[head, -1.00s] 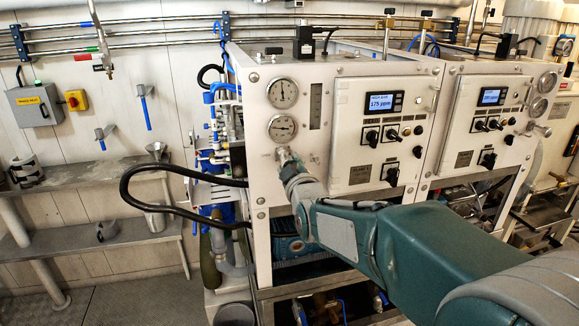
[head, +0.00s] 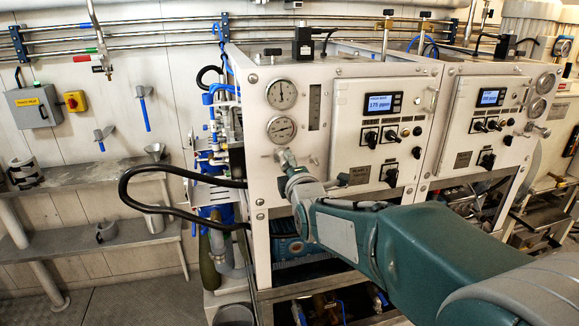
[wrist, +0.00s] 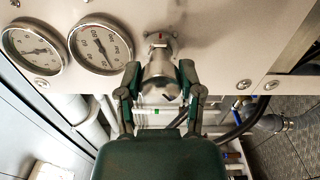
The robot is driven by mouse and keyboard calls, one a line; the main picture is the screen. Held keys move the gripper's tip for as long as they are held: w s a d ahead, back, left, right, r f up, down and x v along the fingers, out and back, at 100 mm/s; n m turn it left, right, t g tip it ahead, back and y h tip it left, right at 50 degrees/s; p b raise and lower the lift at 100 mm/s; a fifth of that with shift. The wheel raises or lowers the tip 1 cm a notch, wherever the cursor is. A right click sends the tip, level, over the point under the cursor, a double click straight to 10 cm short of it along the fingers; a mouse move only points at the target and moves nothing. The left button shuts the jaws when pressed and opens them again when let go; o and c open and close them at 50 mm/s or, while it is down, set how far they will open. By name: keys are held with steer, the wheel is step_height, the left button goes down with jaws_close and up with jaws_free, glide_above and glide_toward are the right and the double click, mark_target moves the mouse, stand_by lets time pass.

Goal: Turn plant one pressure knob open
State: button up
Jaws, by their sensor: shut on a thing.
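In the head view my gripper (head: 285,158) reaches the panel just below the lower gauge, and my arm hides most of the knob. A small red mark shows at the knob's base in the wrist view. The lower gauge (head: 282,129) and upper gauge (head: 282,94) sit above; two gauges also show in the wrist view (wrist: 100,46).
The left control box (head: 380,135) shows 175 ppm, with several black switches. A second plant cabinet (head: 490,125) stands to the right. A black hose (head: 150,205) loops out at left. Steel shelves (head: 90,180) line the left wall.

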steer(key=shift+f+n, duration=0.35)
steer(key=shift+n, duration=0.25)
steer(key=o, duration=1)
steer(key=shift+o, duration=0.7)
steer(key=shift+a, duration=0.1)
steer(key=shift+r, duration=0.15)
